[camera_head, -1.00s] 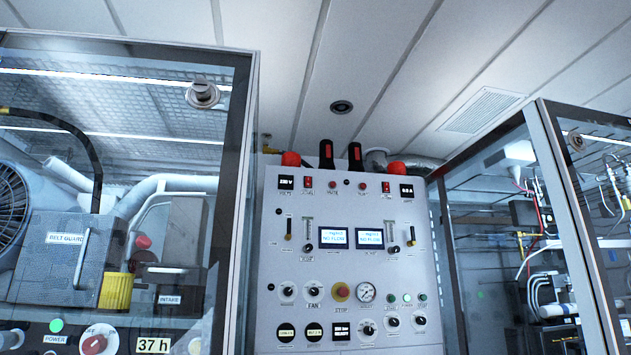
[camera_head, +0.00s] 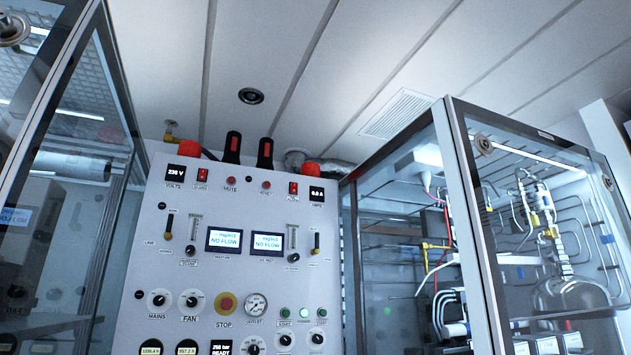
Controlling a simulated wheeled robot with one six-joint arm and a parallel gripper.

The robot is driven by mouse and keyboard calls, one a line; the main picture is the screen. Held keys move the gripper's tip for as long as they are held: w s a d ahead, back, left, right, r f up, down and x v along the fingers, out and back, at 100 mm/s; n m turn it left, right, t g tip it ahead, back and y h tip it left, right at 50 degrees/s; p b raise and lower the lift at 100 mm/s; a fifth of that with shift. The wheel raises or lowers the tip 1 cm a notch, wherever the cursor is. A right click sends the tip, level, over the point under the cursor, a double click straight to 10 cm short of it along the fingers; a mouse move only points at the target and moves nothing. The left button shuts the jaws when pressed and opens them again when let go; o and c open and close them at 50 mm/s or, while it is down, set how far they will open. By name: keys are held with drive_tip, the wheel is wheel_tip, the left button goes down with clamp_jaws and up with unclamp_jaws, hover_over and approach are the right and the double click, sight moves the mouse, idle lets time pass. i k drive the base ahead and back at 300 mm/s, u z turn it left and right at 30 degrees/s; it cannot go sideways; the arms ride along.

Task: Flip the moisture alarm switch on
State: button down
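The grey control panel (camera_head: 140,300) stands in the middle-left of the head view. Along its top row is a red rocker switch (camera_head: 202,175) beside the volts meter (camera_head: 181,174). A second red rocker switch (camera_head: 293,188) sits beside the amps meter (camera_head: 316,194). The small labels under both switches are too blurred to read, so I cannot tell which is the moisture alarm switch or which way either is set. The left display (camera_head: 224,240) and right display (camera_head: 268,243) both read NO FLOW. My gripper is not in view.
A glass-fronted cabinet (camera_head: 60,90) stands close at the left, and another (camera_head: 475,200) at the right. Dials and a red stop button (camera_head: 226,303) fill the lower panel. Red domes and two dark red-marked handles (camera_head: 265,153) rise above the panel top.

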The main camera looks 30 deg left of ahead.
sight(202, 172)
drive_tip(key=z, duration=0.5)
drive_tip(key=i, duration=1.8)
drive_tip(key=u, duration=3.85)
drive_tip(key=i, duration=1)
drive_tip(key=u, duration=0.1)
